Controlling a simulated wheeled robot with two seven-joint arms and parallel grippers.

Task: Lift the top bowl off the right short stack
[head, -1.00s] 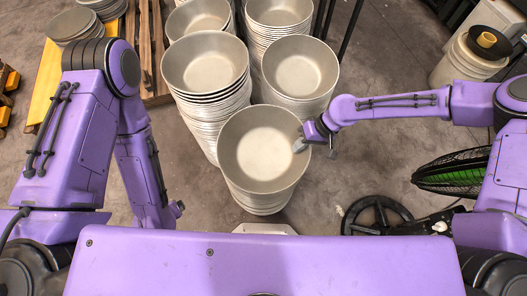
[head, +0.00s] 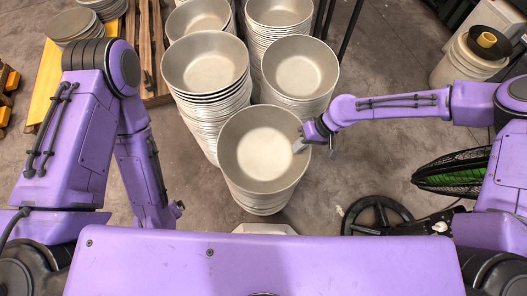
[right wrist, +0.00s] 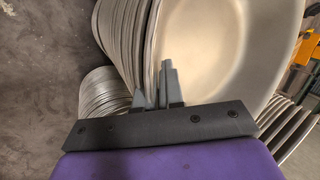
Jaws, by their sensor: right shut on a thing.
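The top bowl (head: 262,150) of the nearest stack is a wide grey metal bowl, seen from above in the head view. It sits level on the stacked bowls below it (head: 258,203). My right gripper (head: 303,144) is at the right side of its rim, shut on the bowl's wall. In the right wrist view the fingers (right wrist: 160,88) straddle the rim of the bowl (right wrist: 215,45), one inside and one outside. No gap between this bowl and the stack shows clearly. My left gripper (head: 177,208) is low at the left, apart from the stacks; its jaws are too small to read.
Taller bowl stacks stand just behind, at left (head: 204,62) and right (head: 300,68), close to the held bowl. A black round fan-like object (head: 455,172) and a black wheel (head: 376,215) lie at right.

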